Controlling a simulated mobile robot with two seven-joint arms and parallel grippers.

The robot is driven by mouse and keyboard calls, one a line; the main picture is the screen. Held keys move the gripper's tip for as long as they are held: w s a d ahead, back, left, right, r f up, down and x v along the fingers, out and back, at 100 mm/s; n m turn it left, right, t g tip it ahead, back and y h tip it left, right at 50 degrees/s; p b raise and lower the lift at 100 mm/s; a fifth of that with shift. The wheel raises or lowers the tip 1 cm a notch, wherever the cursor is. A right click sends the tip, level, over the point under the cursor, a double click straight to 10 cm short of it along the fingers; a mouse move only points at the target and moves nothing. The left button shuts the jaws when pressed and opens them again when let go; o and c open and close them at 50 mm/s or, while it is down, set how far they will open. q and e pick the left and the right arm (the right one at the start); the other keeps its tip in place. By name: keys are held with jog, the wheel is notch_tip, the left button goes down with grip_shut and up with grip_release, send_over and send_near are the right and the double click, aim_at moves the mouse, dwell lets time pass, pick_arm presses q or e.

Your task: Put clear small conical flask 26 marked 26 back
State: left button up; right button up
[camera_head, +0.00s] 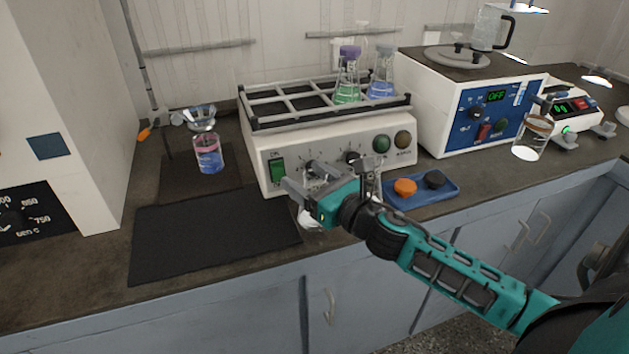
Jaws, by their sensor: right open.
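A clear glass piece (311,219), possibly a small conical flask, shows below my right gripper in front of the shaker, mostly hidden by the gripper; no marking can be read. My right gripper (300,182) is open, close to the front panel of the white shaker (262,159). I cannot tell whether the glass touches the fingers. On the shaker's rack (283,121) stand a conical flask with green liquid and a purple stopper (347,88) and a conical flask with blue liquid (381,86). My left gripper is not in view.
A black mat (205,236) lies clear at front left. Behind it stands a vessel of blue and pink liquid (208,157) under a funnel (200,118). A blue tray (448,193) holds orange and dark stoppers. A hotplate (425,105) and a beaker (532,138) stand right.

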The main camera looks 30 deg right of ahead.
jog(key=shift+r, duration=0.2)
jog(key=shift+s+f, duration=0.1)
jog(key=shift+s, duration=0.35)
jog(key=s+d+b, duration=0.1)
jog(key=s+d, duration=0.1)
jog(key=s, duration=0.9)
